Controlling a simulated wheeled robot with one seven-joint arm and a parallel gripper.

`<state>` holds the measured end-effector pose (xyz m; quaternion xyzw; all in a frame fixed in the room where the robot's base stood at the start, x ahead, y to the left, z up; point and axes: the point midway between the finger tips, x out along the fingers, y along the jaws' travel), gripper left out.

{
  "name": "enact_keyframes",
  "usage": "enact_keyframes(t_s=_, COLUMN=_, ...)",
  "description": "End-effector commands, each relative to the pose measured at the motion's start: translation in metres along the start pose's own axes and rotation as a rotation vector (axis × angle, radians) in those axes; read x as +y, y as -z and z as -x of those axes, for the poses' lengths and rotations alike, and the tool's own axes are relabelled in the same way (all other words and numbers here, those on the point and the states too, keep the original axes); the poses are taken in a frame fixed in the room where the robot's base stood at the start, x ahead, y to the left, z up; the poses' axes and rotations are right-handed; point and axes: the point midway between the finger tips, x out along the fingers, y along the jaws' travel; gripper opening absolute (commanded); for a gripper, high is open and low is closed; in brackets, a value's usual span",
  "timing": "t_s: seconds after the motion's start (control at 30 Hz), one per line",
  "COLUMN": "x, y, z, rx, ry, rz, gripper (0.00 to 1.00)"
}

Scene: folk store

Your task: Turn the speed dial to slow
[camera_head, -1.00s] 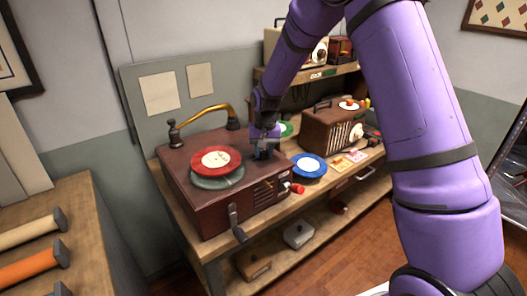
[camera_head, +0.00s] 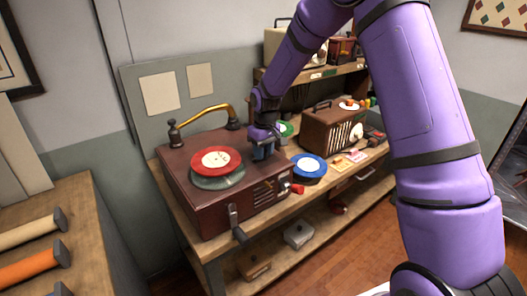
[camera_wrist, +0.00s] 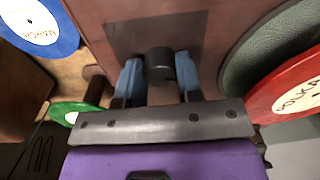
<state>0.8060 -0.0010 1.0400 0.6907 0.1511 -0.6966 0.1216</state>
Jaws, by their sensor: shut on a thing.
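The record player (camera_head: 215,205) is a brown box with a red record (camera_head: 232,163) on its turntable. The speed dial (camera_wrist: 160,64) is a short black knob on a dark plate (camera_wrist: 180,35) on the player's top, seen in the wrist view. My gripper (camera_head: 263,152) points down at the player's right rear part and hides the dial in the head view. In the wrist view its blue fingers (camera_wrist: 159,75) sit on either side of the knob, shut on it. No speed marks can be read on the plate.
A brass tone arm (camera_head: 208,110) arches behind the turntable. A crank (camera_head: 234,222) sticks out of the player's front. A blue record (camera_head: 309,165) lies to the right, near a brown radio (camera_head: 328,130). A green record (camera_wrist: 70,112) lies close to my gripper.

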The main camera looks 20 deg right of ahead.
Motion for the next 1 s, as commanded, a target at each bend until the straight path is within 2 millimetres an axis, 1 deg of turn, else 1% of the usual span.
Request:
enact_keyframes(t_s=0.4, x=0.0, y=0.001, z=0.001, rx=0.001, ry=-0.001, rz=0.008, gripper=0.09)
enact_keyframes(t_s=0.43, x=0.0, y=0.001, z=0.001, rx=0.001, ry=-0.001, rz=0.008, gripper=0.35)
enact_keyframes(t_s=0.53, x=0.0, y=0.0, z=0.001, rx=0.001, ry=-0.001, rz=0.008, gripper=0.58)
enact_keyframes(t_s=0.83, x=0.0, y=0.0, z=0.002, rx=0.001, ry=0.0, rz=0.007, gripper=0.58)
enact_keyframes(t_s=0.93, x=0.0, y=0.001, z=0.008, rx=0.002, ry=-0.001, rz=0.007, gripper=0.58)
enact_keyframes(t_s=1.0, x=0.0, y=0.001, z=0.017, rx=0.003, ry=-0.001, rz=0.006, gripper=0.58)
